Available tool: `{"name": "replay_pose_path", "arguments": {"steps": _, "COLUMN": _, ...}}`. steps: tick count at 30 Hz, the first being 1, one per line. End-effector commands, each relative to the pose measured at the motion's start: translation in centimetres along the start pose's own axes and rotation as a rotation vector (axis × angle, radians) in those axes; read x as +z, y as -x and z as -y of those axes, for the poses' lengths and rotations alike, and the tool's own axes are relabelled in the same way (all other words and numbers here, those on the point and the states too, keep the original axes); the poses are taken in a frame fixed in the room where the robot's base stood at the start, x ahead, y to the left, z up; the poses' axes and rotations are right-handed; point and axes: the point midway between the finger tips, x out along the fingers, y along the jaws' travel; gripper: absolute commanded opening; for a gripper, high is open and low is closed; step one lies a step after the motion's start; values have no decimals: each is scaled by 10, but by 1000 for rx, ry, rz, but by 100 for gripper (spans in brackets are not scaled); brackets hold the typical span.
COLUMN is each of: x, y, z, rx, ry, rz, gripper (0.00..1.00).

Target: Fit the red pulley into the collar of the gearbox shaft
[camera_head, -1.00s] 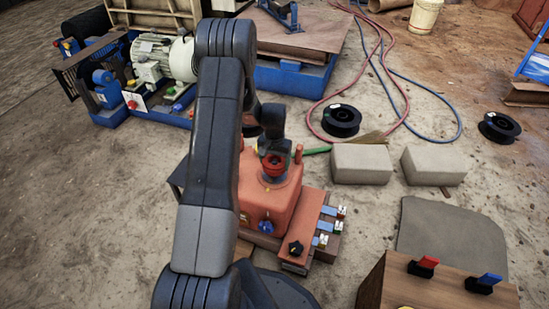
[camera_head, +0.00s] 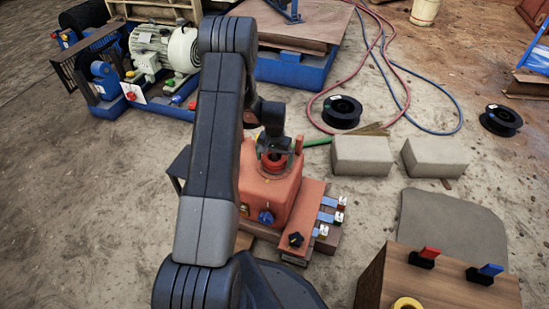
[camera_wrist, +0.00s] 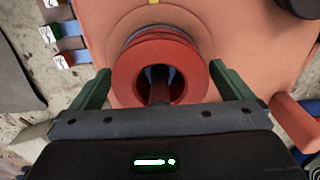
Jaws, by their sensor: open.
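The red pulley (camera_wrist: 126,72) is a flanged ring with an open bore, seen nearly end-on in the wrist view. It sits at the shaft collar on top of the orange-red gearbox (camera_wrist: 238,25); I cannot tell how deep it sits. Bluish metal shows inside the bore. My gripper (camera_wrist: 162,82) is open, with one green finger on each side of the pulley and gaps to its rim. In the head view the pulley (camera_head: 272,161) is small, at the gearbox top (camera_head: 268,194), with my gripper (camera_head: 275,147) just above it. The collar is mostly hidden.
A box with a red and a blue lever (camera_head: 425,283) stands at front right. Two pale blocks (camera_head: 362,155) lie right of the gearbox. Black spools (camera_head: 342,111) and red and blue hoses lie behind. A motor on a blue frame (camera_head: 152,53) stands at back left.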

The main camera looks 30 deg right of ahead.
Motion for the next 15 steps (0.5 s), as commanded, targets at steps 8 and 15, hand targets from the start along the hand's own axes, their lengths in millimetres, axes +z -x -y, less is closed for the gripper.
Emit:
{"name": "replay_pose_path", "arguments": {"steps": 8, "x": -1, "y": 24, "z": 0, "rx": -1, "ry": 0, "rz": -3, "gripper": 100}}
{"name": "replay_pose_path", "arguments": {"steps": 15, "x": -1, "y": 77, "z": 0, "rx": -1, "ry": 0, "rz": -3, "gripper": 100}}
